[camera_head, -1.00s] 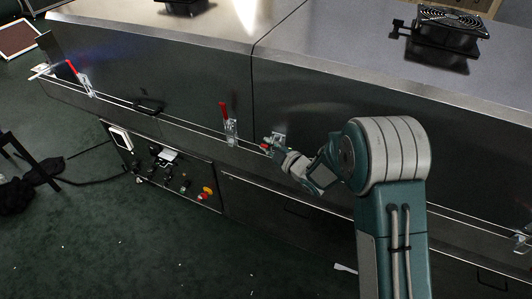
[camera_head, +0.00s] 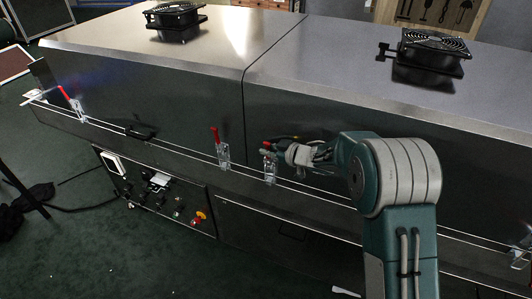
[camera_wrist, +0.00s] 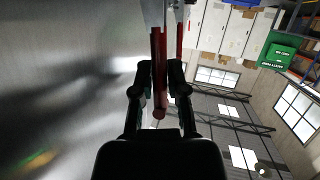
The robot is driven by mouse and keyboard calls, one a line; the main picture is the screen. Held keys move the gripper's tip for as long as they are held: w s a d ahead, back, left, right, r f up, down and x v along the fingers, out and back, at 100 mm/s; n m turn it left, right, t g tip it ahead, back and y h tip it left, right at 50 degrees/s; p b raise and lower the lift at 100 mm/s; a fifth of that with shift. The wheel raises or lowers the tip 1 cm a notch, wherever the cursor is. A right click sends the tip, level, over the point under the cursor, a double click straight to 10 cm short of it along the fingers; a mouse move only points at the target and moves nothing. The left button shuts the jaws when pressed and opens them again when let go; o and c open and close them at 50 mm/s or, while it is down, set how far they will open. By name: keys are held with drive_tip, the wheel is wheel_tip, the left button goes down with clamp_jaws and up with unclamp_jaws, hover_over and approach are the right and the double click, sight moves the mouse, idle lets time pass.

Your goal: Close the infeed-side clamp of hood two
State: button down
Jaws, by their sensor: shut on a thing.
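A toggle clamp (camera_head: 270,171) with a red handle sits on the front rail at the left end of the right-hand hood (camera_head: 400,130). My gripper (camera_head: 276,149) is at that handle, above the clamp's metal body and close to the hood's front face. In the wrist view the red handle (camera_wrist: 159,62) runs between the two dark fingers of my gripper (camera_wrist: 160,72), which are shut on it. In the head view my gripper hides much of the handle, and I cannot tell whether the clamp is latched.
A neighbouring clamp (camera_head: 224,156) with its red handle upright stands just left, on the left-hand hood (camera_head: 150,85). Another clamp (camera_head: 72,101) is at that hood's far left. A control panel (camera_head: 155,190) is below. Fans (camera_head: 430,52) stand on top. Green floor in front is open.

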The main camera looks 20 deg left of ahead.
drive_tip(key=shift+w+f, duration=0.1)
idle(0.5)
drive_tip(key=c, duration=0.6)
unclamp_jaws()
drive_tip(key=shift+w, duration=0.1)
drive_tip(key=shift+c, duration=0.2)
drive_tip(key=v, duration=0.7)
drive_tip(key=shift+d, duration=0.35)
